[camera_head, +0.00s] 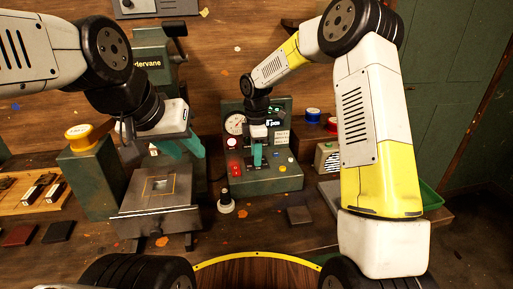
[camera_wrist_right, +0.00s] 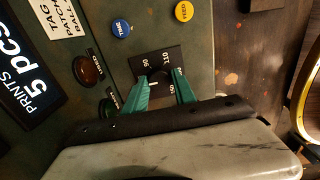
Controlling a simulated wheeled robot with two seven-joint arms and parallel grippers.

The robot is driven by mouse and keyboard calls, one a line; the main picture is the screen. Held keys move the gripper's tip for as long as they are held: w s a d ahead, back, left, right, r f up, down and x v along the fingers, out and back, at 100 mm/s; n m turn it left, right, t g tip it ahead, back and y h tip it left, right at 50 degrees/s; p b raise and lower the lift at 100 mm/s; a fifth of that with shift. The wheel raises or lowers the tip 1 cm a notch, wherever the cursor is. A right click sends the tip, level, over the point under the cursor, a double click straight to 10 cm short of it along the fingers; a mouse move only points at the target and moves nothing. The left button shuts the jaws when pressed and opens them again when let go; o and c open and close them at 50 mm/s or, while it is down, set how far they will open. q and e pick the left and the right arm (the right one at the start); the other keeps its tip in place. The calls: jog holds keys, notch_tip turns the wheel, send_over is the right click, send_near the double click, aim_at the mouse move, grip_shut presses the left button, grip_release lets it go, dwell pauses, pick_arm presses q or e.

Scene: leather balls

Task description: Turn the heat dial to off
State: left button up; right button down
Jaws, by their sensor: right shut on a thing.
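The heat dial (camera_wrist_right: 160,62) is a black square plate with white numbers such as 90 and 110, on the face of the green control box (camera_head: 290,182). In the right wrist view my right gripper (camera_wrist_right: 162,88) has its teal fingers on either side of the dial's knob, closed on it. The knob is mostly hidden between the fingers, so its exact setting cannot be read. In the head view my right gripper (camera_head: 258,155) reaches down onto the box front. My left gripper (camera_head: 182,148) is open and empty beside the green press, above its plate.
A blue TIME button (camera_wrist_right: 121,28) and a yellow FEED button (camera_wrist_right: 184,11) sit close to the dial. A dark red lamp (camera_wrist_right: 88,70) and a print counter (camera_wrist_right: 30,85) are on the same panel. A black-handled stamp (camera_head: 225,202) stands left of the box.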

jog(key=shift+r, duration=0.1)
dwell(0.4)
jog(key=c, duration=1)
grip_release()
jog(key=shift+r, duration=3.85)
jog(key=shift+r, duration=0.1)
jog(key=s+d+r+m+t, duration=0.3)
jog(key=s+d+r+m, duration=0.7)
jog(key=s+r, duration=0.3)
jog(key=s+d+m+t, duration=0.1)
jog(key=s+m, duration=0.2)
jog(key=s, duration=0.2)
jog(key=s+d+m+t+y, duration=0.1)
jog(key=s+d+m, duration=0.1)
jog(key=s, duration=0.3)
jog(key=s+d+m+t+y, duration=0.1)
jog(key=s+m, duration=0.3)
jog(key=shift+s+d+f+m, duration=0.25)
jog(key=shift+s+m, duration=0.05)
jog(key=shift+s, duration=0.1)
